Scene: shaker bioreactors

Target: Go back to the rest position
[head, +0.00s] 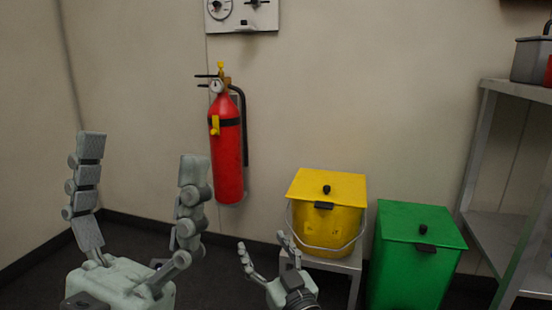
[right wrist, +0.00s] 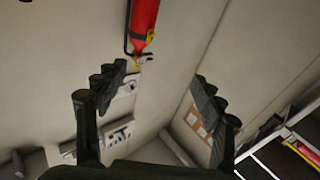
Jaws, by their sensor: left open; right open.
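My left gripper (head: 142,153) stands large and close in the lower left of the head view. Its two grey segmented fingers point up and are spread wide, with nothing between them. My right gripper (head: 262,243) is smaller, at the bottom middle of the head view, left of the yellow bin. Its fingers are apart and empty. Most of both arms is out of view.
A red fire extinguisher (head: 228,150) hangs on the back wall; it also shows in the right wrist view (right wrist: 143,20). A yellow lidded bin (head: 328,220) sits on a small stand (head: 352,264). A green bin (head: 415,265) and a metal shelf (head: 480,160) stand to the right.

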